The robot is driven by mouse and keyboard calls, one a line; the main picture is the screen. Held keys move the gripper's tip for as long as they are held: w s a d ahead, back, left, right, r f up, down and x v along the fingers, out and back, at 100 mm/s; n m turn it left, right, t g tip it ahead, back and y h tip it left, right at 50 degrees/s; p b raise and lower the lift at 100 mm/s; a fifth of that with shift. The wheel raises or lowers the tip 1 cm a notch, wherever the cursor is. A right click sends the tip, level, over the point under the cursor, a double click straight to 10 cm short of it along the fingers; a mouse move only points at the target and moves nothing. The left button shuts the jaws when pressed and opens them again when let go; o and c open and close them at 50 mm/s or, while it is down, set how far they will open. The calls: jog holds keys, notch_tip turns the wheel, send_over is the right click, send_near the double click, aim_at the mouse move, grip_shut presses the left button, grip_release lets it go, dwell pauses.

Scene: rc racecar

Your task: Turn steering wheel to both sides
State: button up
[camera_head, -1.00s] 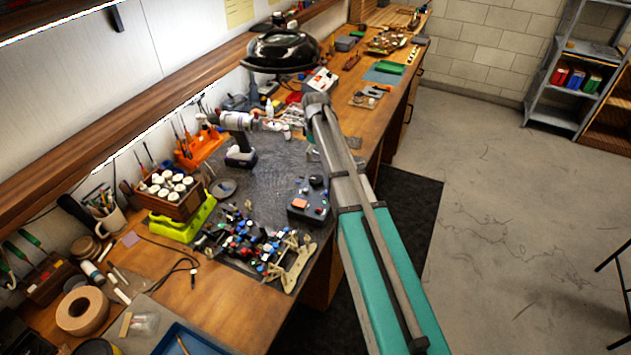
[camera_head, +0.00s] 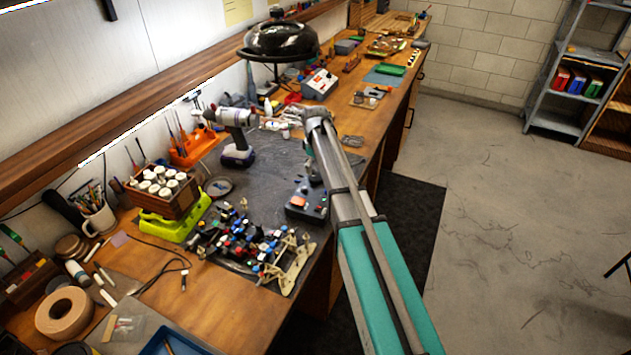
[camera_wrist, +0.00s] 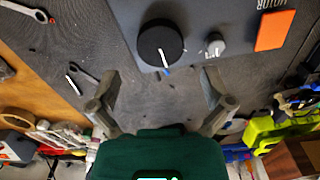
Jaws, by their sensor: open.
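A dark control box (camera_head: 306,214) lies on the grey mat and is partly covered by my arm in the head view. In the wrist view, the box (camera_wrist: 205,18) carries a large round black knob (camera_wrist: 160,43) with a white pointer line, a smaller grey knob (camera_wrist: 215,45) and an orange button (camera_wrist: 272,31). I see no other wheel-like control. My gripper (camera_wrist: 160,82) is open and empty. Its two fingers are well apart, with the black knob ahead of and roughly between them, apparently not touched. The gripper is mostly hidden behind my arm in the head view.
A colourful car chassis (camera_head: 258,248) lies left of the box. A drill (camera_head: 236,135) stands behind it, beside a wooden bottle rack (camera_head: 163,190) on a green base. Wrenches (camera_wrist: 88,82) lie on the mat left of my gripper in the wrist view.

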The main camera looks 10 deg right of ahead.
aim_at(316, 176)
jog(key=shift+f+b, duration=2)
jog(key=shift+f, duration=0.25)
jog(key=c, duration=1.1)
jog(key=shift+o, duration=0.2)
